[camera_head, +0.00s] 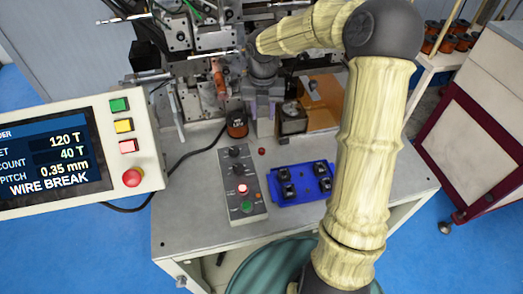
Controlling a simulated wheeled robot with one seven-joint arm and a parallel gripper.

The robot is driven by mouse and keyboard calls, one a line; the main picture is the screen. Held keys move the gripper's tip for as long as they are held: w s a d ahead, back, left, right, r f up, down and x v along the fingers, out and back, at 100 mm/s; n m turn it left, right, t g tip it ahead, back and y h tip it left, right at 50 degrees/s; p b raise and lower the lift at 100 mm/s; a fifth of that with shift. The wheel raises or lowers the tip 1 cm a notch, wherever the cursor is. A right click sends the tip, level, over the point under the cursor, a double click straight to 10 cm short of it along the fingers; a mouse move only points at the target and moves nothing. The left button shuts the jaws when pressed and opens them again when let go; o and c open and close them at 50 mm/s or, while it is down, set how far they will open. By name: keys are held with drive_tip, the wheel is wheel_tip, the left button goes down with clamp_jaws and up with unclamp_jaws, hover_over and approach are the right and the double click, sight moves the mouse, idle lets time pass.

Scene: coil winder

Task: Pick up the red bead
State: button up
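The red bead (262,151) is a small dark-red ball on the grey bench top, between the control box and the machine. My arm reaches over the bench from the right, and its grey wrist end points down behind the bead in the picture. My gripper (265,125) seems to be the grey part below the wrist, just above the bead in the picture. Its fingers blend into the grey machine parts, so I cannot tell their opening. The bead shows uncovered on the bench, apart from my gripper in the picture.
A control box (238,183) with knobs and lit buttons lies left of a blue tray (300,183) holding several black parts. A copper spool (237,124) stands behind the bead. A display panel (70,155) reading WIRE BREAK is at left. The bench front (200,235) is clear.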

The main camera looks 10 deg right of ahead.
drive_tip(key=p, duration=0.1)
hover_over(262, 151)
wheel_tip(262, 151, down, 11)
drive_tip(key=shift+f, duration=0.2)
drive_tip(key=shift+f, duration=0.1)
wheel_tip(262, 151, down, 5)
drive_tip(key=shift+w+f+p, duration=0.1)
drive_tip(key=shift+p, duration=0.9)
drive_tip(key=shift+w, duration=0.1)
drive_tip(key=c, duration=0.5)
drive_tip(key=shift+c, duration=1.1)
clamp_jaws()
